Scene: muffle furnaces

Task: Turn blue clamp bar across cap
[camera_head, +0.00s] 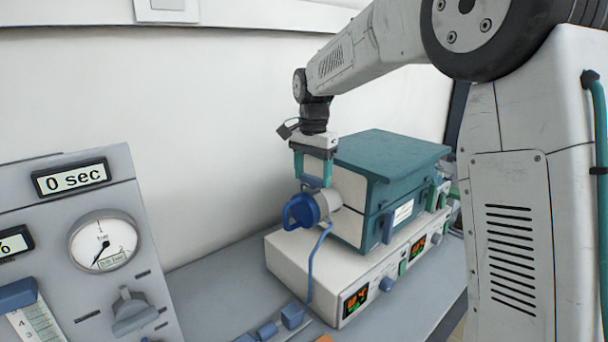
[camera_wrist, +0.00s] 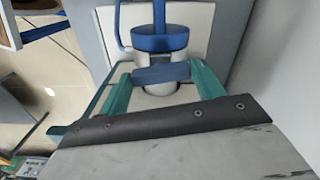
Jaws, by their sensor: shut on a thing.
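My gripper (camera_head: 314,172) points down beside the side wall of the teal-topped furnace. Its two teal fingers are shut on the blue clamp bar (camera_head: 312,182), which sits between them above the grey neck. The wrist view shows the clamp bar (camera_wrist: 161,74) spanning from one finger to the other, with my gripper (camera_wrist: 161,78) around it. The blue cap (camera_head: 303,209) with its loop handle is on the outer end of the grey neck. It also shows beyond the bar in the wrist view (camera_wrist: 160,40). The fingers partly hide the bar's ends.
The furnace (camera_head: 385,165) stands on a white base with lit displays (camera_head: 355,302). A blue tube (camera_head: 311,262) hangs below the cap to blue fittings (camera_head: 292,316) on the bench. A grey panel (camera_head: 150,230) with a gauge and timer stands at left. The wall is close behind.

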